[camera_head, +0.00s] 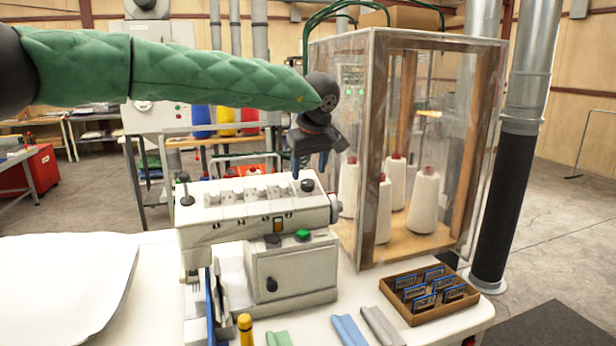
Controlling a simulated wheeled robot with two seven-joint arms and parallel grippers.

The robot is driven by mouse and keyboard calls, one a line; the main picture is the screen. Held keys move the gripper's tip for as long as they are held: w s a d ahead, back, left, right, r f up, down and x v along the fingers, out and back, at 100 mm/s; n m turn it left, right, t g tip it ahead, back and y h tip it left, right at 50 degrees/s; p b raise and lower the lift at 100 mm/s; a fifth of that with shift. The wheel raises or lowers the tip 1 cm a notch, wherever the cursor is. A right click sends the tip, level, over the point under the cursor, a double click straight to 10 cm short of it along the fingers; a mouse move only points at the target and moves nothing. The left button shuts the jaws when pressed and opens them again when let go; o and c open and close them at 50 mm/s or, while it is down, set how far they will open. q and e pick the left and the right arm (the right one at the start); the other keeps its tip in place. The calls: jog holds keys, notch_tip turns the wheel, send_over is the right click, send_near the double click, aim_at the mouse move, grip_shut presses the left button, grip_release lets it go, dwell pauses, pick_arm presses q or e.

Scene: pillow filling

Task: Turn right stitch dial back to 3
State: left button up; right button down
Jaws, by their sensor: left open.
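A white sewing machine (258,215) stands on the white table. A row of small dials runs along its top; a dark round knob (307,186) is at the right end of the row. The numbers on the dials are too small to read, and I cannot tell which one is the right stitch dial. My left gripper (309,168) points down over the right end of the machine. It is open, with its fingertips just above the dark knob and apparently holding nothing. My right gripper is not in view.
A clear cabinet (372,150) with white thread cones stands close behind and right of the machine. White fabric (65,285) covers the left.

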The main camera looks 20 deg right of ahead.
aim_at(308, 182)
pick_arm(q)
jog(key=shift+p+x, duration=0.35)
jog(key=shift+x, duration=1.6)
jog(key=shift+c, duration=0.2)
jog(key=c, duration=0.9)
